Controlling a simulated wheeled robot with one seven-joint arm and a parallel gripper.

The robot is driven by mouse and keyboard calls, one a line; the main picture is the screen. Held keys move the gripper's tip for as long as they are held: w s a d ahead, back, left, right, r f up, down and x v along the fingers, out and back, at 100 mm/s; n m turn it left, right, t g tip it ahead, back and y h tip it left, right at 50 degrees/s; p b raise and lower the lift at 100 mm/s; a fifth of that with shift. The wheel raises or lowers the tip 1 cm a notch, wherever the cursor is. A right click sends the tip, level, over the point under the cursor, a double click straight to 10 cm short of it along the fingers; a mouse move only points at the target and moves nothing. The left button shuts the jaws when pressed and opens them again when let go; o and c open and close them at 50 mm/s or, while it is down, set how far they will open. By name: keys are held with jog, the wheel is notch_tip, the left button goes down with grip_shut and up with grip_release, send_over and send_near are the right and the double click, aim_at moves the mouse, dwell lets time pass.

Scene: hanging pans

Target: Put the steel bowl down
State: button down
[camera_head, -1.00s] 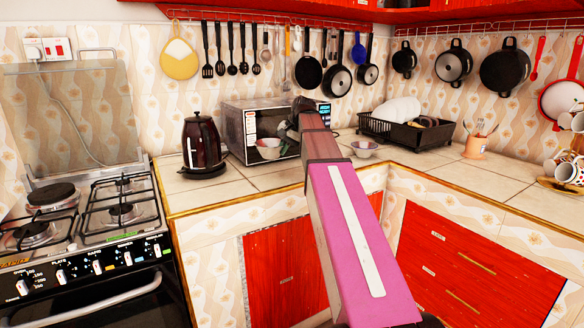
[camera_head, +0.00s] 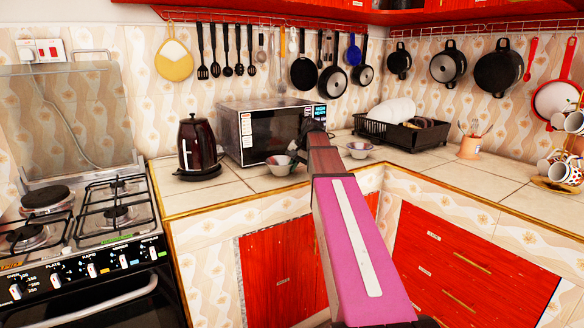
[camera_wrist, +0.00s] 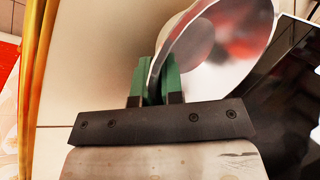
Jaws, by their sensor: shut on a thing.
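The steel bowl (camera_head: 279,165) is in front of the microwave at the counter, just left of my arm's end. My gripper (camera_head: 297,157) is mostly hidden behind my arm in the head view. In the wrist view, the green fingers of my gripper (camera_wrist: 153,85) are shut on the rim of the shiny steel bowl (camera_wrist: 225,65), which looks tilted. The bowl is low over the tiled countertop (camera_head: 215,194). I cannot tell whether it touches the tiles.
The microwave (camera_head: 262,135) stands close behind the bowl. A dark kettle (camera_head: 198,148) is to the left. A second bowl (camera_head: 360,150) sits right of my arm, before a black dish rack (camera_head: 405,133). Bare tiles lie in front of the kettle.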

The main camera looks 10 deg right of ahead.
jog(key=c, duration=1.7)
grip_release()
jog(key=shift+f, duration=0.1)
jog(key=o, duration=0.5)
jog(key=shift+c, duration=0.2)
